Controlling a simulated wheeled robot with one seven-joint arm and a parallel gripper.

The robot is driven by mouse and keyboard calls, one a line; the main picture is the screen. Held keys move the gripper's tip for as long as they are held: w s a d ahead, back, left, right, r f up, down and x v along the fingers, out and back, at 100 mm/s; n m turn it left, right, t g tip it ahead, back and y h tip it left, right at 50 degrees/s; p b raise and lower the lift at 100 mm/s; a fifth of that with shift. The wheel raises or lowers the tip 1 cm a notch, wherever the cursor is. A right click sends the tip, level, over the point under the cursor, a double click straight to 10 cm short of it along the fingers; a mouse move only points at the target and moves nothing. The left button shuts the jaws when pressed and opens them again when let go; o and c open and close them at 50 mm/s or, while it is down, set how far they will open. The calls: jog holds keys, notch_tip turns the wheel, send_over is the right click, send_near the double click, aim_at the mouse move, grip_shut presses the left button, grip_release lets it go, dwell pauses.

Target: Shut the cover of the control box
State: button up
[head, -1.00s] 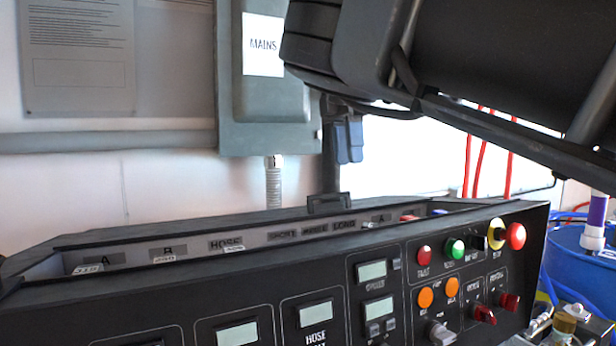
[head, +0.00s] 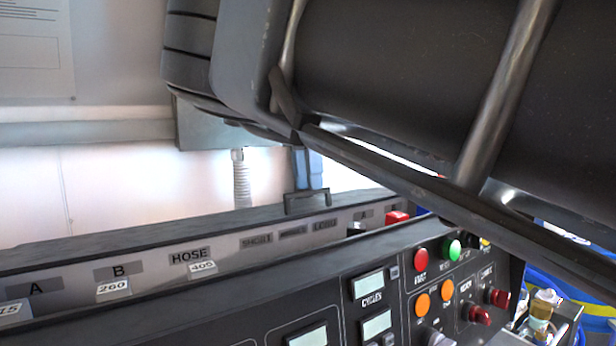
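The black control box (head: 340,272) fills the lower part of the head view, with displays, buttons and knobs on its sloping front. Its top is open, showing a recess with labels such as A, B and HOSE. A long dark cover (head: 130,233) runs along the back of the recess, with a small dark handle (head: 307,201) on its edge. My arm crosses the upper right and hides much of the scene. My gripper (head: 310,168) shows as blue-grey fingers just above and behind the handle in the picture. I cannot tell whether they touch it or how far apart they are.
A grey electrical box (head: 215,130) on the wall behind is mostly hidden by my arm, with a conduit (head: 241,182) below it. White wall shows at the left.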

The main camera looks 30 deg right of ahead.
jog(key=shift+s+f, duration=0.1)
jog(key=shift+f, duration=0.3)
jog(key=shift+c, duration=0.3)
grip_shut()
dwell(0.9)
